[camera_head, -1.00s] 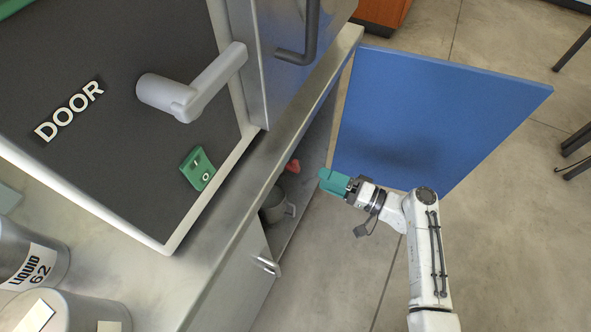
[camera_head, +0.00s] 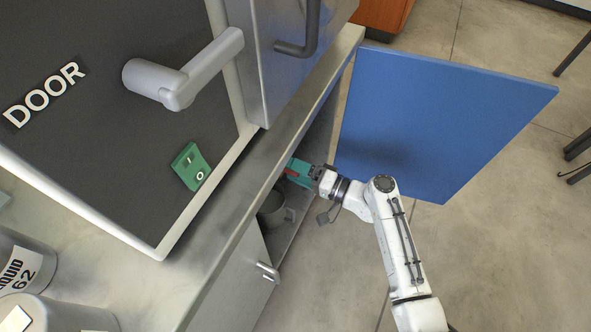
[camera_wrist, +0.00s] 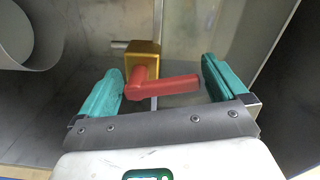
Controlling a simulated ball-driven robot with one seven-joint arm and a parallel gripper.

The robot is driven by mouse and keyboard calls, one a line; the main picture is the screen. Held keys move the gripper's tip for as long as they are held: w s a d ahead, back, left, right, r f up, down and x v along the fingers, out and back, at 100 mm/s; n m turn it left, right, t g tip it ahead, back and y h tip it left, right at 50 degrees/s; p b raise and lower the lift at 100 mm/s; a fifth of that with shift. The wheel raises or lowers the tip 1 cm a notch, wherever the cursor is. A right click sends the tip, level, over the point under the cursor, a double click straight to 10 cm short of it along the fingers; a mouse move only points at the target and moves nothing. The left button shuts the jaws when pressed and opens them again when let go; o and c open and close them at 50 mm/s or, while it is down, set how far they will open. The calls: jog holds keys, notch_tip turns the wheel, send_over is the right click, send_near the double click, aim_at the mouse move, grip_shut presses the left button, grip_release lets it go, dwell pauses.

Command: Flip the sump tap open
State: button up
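The sump tap has a brass-coloured body (camera_wrist: 143,60) on a pipe and a red lever handle (camera_wrist: 165,85), seen in the wrist view. The lever points sideways to the right. My gripper (camera_wrist: 163,82) is open, with one green finger left of the lever and the other just beyond its right end. The lever lies between the fingers; whether it touches either cannot be told. In the head view my gripper (camera_head: 297,172) reaches into the low cupboard under the counter. A bit of red shows beside its fingers there, and the tap body is hidden.
The counter edge (camera_head: 262,160) runs above my gripper. A grey pot (camera_head: 272,208) stands inside the cupboard, below my gripper in the picture.

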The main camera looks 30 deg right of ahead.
jog(key=c, duration=0.8)
jog(key=shift+o, duration=0.2)
jog(key=shift+w+d+r+m+p, duration=0.1)
jog(key=shift+d+r+m+p, duration=0.1)
jog(key=shift+m+p, duration=0.45)
jog(key=shift+w+d+f+m, duration=0.1)
jog(key=shift+m, duration=0.75)
jog(key=o, duration=0.8)
jog(key=shift+d, duration=0.1)
jog(key=p+v, duration=0.2)
jog(key=v, duration=0.8)
jog(key=shift+s+d, duration=0.15)
jog(key=shift+s, duration=0.2)
